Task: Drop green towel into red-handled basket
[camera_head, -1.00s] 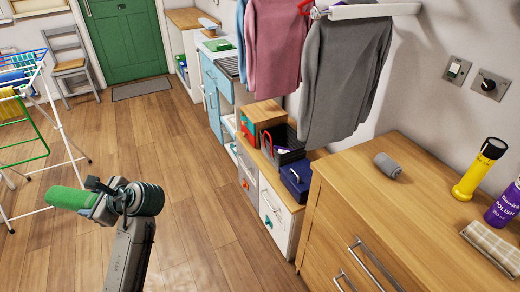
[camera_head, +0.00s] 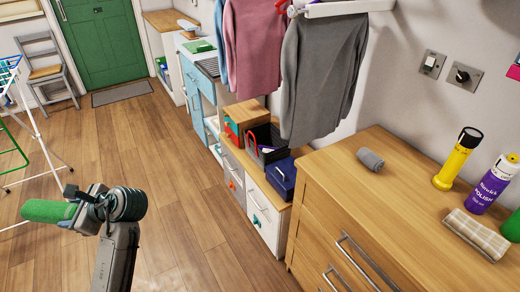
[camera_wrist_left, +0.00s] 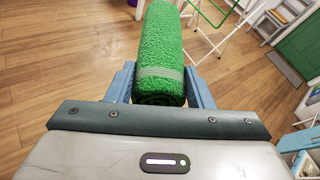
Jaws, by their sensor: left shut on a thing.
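The rolled green towel (camera_head: 46,211) is held in my left gripper (camera_head: 76,211), at the lower left of the head view, above the wood floor. In the left wrist view the towel (camera_wrist_left: 160,50) sits between the two blue fingers of the gripper (camera_wrist_left: 161,86), with its far end pointing away. The dark basket with a red handle (camera_head: 270,152) stands on the low drawer unit, right of and beyond my left gripper, well apart from it. Its inside is only partly visible. My right gripper is out of view.
A blue box (camera_head: 283,178) and a wooden box (camera_head: 243,112) flank the basket. Hanging sweaters (camera_head: 320,80) are above and beside it. A tall dresser (camera_head: 335,170) holds a grey roll, a yellow torch and a purple can. A drying rack (camera_head: 45,140) stands left. Open floor lies between.

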